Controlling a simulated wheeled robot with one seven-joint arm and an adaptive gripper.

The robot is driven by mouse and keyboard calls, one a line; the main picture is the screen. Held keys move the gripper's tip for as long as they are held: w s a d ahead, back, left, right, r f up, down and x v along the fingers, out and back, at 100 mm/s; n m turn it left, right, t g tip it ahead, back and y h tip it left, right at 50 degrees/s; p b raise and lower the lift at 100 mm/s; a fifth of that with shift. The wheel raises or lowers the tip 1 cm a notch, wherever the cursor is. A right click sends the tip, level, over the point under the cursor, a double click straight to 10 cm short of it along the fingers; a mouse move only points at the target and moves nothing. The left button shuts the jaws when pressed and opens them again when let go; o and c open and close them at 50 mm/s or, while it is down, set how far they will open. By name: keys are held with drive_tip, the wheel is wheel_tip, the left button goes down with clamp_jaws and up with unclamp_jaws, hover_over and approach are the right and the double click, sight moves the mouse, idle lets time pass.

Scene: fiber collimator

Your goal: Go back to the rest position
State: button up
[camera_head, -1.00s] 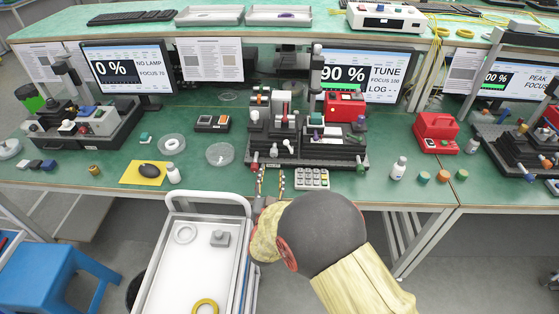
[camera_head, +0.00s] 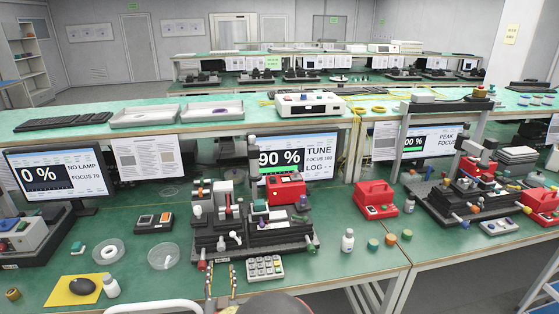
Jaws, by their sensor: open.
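My gripper (camera_head: 221,272) shows at the bottom centre, with two thin fingers apart and nothing between them. It points toward the bench's front edge, just left of the grey keypad (camera_head: 265,268) and in front of the black optical stage (camera_head: 262,238). Most of my arm is below the picture edge. The stage carries grey, white and dark blocks and knobs. A red box (camera_head: 285,187) stands behind it. The monitor (camera_head: 296,155) behind reads 90 % and TUNE.
A white cart rail (camera_head: 150,306) shows at the bottom.

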drive_tip(key=w+d+r+g+p, duration=0.1)
drive_tip(key=w+d+r+g, duration=0.25)
drive_tip(key=d+r, duration=0.55)
drive_tip(key=s+d+r+g, duration=0.2)
drive_tip(key=s+d+r, duration=0.1)
drive_tip(key=d+r, duration=0.6)
drive_tip(key=s+d+r+g+h+p, duration=0.1)
drive_tip(key=s+d+g, duration=0.1)
drive_tip(key=s+d, duration=0.5)
drive_tip(key=s+d+r+g+h, duration=0.2)
drive_tip(key=s+d, duration=0.6)
drive_tip(key=s, duration=0.6)
drive_tip(key=s+d+r+g+h+p, duration=0.1)
drive_tip(key=s+d+g, duration=0.1)
drive_tip(key=s+d, duration=0.6)
drive_tip(key=s, duration=0.2)
drive_tip(key=shift+s+d+r+p, duration=0.15)
drive_tip(key=shift+s+r+p, duration=0.15)
drive_tip(key=shift+s+r, duration=0.1)
drive_tip(key=shift+c, duration=0.5)
